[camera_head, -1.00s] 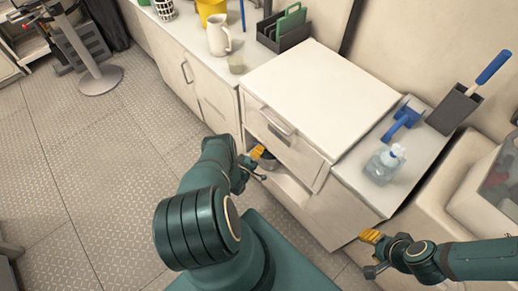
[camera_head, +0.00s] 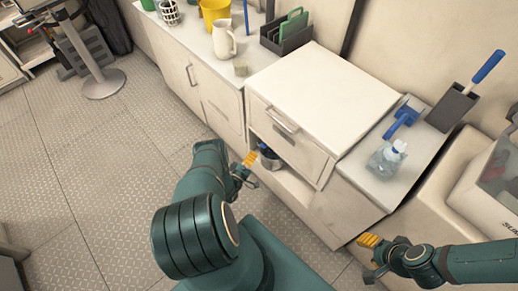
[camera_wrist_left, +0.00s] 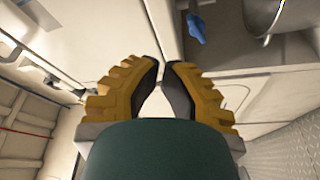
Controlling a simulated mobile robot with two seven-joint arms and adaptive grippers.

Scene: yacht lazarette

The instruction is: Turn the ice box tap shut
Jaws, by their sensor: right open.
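My left gripper (camera_head: 249,164) has yellow ribbed fingers and is in front of the cabinet's open lower recess, left of a dark pot (camera_head: 270,158). In the left wrist view its fingertips (camera_wrist_left: 163,65) are close together with a narrow gap and nothing between them; how far they are open is unclear. Beyond them, up and to the right, is a small blue piece (camera_wrist_left: 196,28), possibly the tap handle, apart from the fingers. No tap can be made out in the head view. My right gripper (camera_head: 369,255) is open and empty at the lower right.
The white cabinet (camera_head: 320,90) has a drawer (camera_head: 288,137) above the recess. A clear bottle (camera_head: 387,158) and a blue tool (camera_head: 403,120) are on the lower right counter. A white jug (camera_head: 224,40) stands further left.

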